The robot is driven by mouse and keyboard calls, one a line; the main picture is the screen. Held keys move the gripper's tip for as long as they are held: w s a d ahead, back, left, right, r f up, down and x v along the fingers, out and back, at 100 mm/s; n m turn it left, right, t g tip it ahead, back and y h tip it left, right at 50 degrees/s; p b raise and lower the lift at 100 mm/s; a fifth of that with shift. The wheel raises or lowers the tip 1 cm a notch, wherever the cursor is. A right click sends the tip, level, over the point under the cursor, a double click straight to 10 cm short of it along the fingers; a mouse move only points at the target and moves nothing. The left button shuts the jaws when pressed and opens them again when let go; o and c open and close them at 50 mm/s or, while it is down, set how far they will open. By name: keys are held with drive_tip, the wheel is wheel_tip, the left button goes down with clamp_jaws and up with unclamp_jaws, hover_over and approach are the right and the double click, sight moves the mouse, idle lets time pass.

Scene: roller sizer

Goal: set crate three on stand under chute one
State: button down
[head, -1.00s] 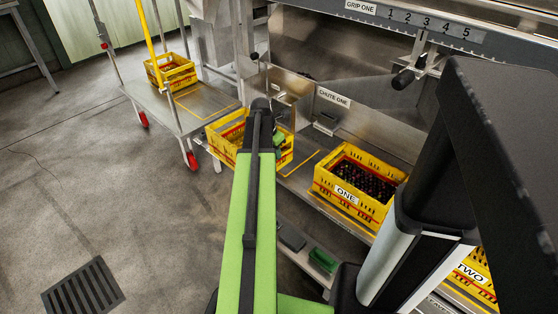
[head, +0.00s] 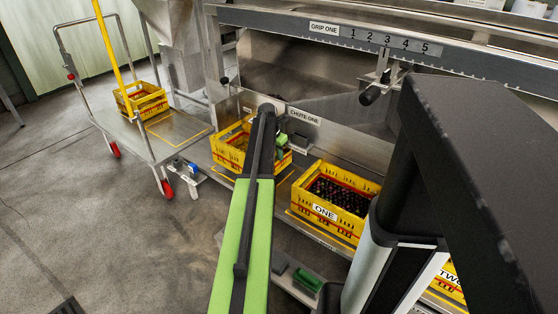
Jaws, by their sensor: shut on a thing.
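A yellow crate (head: 229,152) hangs in front of my arm's end, its middle hidden behind the arm. No number shows on it. My gripper (head: 281,139) is mostly hidden by the arm and is shut on this crate's near right side. The chute one label (head: 304,116) is on the steel panel just behind and right of the crate. The steel stand (head: 291,186) below has a yellow outline, partly covered by the crate. I cannot tell whether the crate touches the stand.
Crate one (head: 345,227), full of dark fruit, stands right of the held crate, with a narrow gap between. A trolley (head: 165,135) at left carries another yellow crate (head: 141,98). A green item (head: 307,280) lies on the lower shelf.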

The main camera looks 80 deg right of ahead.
sight(279, 171)
drive_tip(key=shift+s+d, duration=0.2)
drive_tip(key=shift+d, duration=0.15)
wheel_tip(279, 171, down, 4)
drive_tip(key=b, duration=0.4)
drive_tip(key=shift+r, duration=0.25)
drive_tip(key=shift+f, duration=0.15)
drive_tip(key=c, duration=1.5)
unclamp_jaws()
drive_tip(key=p+v, duration=1.2)
drive_tip(key=shift+w+a+r, duration=0.1)
drive_tip(key=shift+r, duration=0.2)
drive_tip(key=shift+f, duration=0.15)
